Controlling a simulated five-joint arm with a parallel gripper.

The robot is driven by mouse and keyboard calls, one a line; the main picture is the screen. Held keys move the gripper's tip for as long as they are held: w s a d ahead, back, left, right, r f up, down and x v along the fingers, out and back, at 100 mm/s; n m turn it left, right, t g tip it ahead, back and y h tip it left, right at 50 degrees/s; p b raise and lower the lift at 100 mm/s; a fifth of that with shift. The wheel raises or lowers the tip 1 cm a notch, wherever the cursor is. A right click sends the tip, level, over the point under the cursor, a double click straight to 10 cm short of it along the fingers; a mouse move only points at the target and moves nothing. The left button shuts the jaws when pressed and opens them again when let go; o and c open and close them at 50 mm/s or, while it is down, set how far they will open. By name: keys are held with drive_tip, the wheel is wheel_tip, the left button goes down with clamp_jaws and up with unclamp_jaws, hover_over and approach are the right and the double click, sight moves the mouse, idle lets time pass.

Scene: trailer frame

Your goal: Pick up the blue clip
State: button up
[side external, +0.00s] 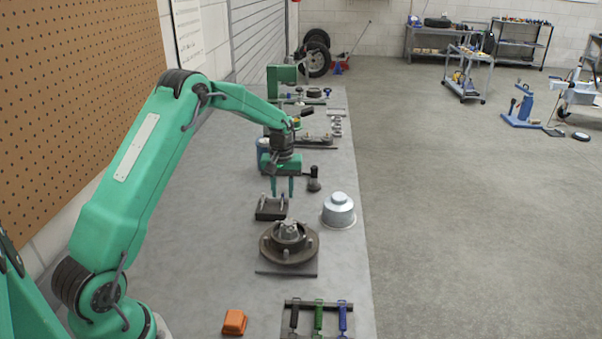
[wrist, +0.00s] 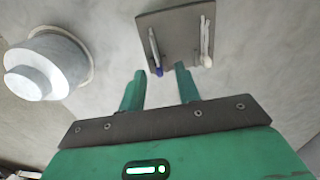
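My gripper (side external: 282,195) hangs fingers down over a small dark block (side external: 271,213) with pale upright rods. Its two green fingers are apart with nothing between them that I can see gripped. In the wrist view the gripper (wrist: 160,69) is open at the near edge of the same block (wrist: 176,30). A small blue piece (wrist: 159,72), perhaps the blue clip, shows at the near end of the left rod, in line with the gap between the fingertips. I cannot tell whether it touches them. In the side view this blue piece is not distinguishable.
A silver stepped drum (side external: 338,212) stands right of the block, and a brown hub on a plate (side external: 289,243) is in front. Nearer are an orange block (side external: 234,322) and a rack (side external: 302,302) with black, green and blue handled pieces. The bench's left part is clear.

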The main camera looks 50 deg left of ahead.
clamp_jaws()
drive_tip(key=shift+r, duration=0.1)
drive_tip(key=shift+r, duration=0.7)
drive_tip(key=r, duration=0.1)
drive_tip(key=d+r, duration=0.1)
drive_tip(key=r, duration=0.1)
drive_tip(key=shift+r, duration=0.1)
drive_tip(key=s+d+r, duration=0.2)
drive_tip(key=d+r, duration=0.4)
drive_tip(key=d, duration=0.4)
drive_tip(key=shift+d+r, duration=0.15)
drive_tip(key=shift+d, duration=0.1)
drive_tip(key=shift+r, duration=0.25)
drive_tip(key=shift+s+r, duration=0.1)
drive_tip(key=shift+r, duration=1.4)
